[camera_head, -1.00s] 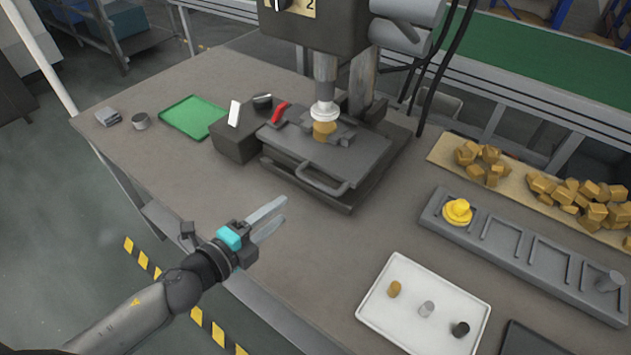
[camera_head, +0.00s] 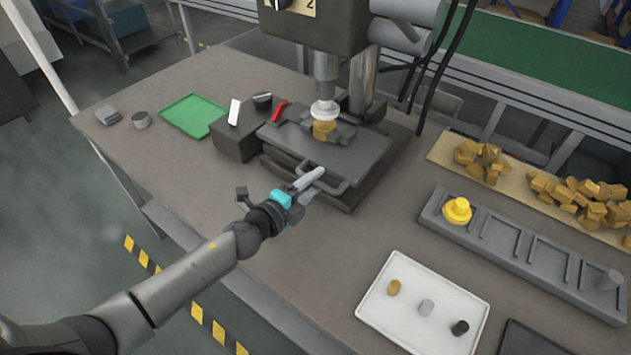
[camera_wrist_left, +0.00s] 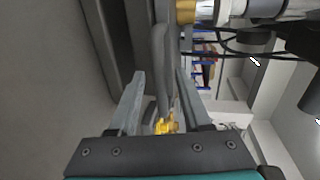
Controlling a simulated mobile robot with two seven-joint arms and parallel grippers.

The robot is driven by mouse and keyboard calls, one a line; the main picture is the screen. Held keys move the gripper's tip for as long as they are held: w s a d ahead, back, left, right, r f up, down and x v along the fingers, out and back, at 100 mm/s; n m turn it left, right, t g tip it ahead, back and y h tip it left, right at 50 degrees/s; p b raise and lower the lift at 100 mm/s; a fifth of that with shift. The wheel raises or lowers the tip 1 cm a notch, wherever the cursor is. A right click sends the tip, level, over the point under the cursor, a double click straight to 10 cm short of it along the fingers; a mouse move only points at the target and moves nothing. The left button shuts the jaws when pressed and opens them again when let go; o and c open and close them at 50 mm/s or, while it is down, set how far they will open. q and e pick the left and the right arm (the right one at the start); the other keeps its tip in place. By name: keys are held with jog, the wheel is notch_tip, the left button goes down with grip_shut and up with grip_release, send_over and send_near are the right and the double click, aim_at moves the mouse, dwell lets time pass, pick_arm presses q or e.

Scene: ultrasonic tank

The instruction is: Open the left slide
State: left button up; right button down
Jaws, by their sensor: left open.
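The left slide is a dark grey plate (camera_head: 345,150) under the machine's spindle (camera_head: 324,108), with a bar handle (camera_head: 333,187) on its front edge. A brass-coloured piece (camera_head: 325,130) sits in the fixture on the plate, under the white spindle tip. My left gripper (camera_head: 318,180) is open at the handle. In the left wrist view the handle (camera_wrist_left: 160,65) runs between the spread fingers of my left gripper (camera_wrist_left: 160,88). I cannot tell whether the fingers touch it. My right gripper is not in view.
A black control box (camera_head: 240,138) with a red lever (camera_head: 279,110) stands left of the slide. A green tray (camera_head: 193,116) lies behind it. A white tray (camera_head: 425,320) with small cylinders and a grey rack (camera_head: 490,232) lie to the right. The table front is clear.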

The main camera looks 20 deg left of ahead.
pick_arm(q)
jog(key=shift+w+d+f, duration=0.1)
jog(key=shift+w+d, duration=0.05)
jog(key=shift+w, duration=0.3)
grip_shut()
dwell(1.2)
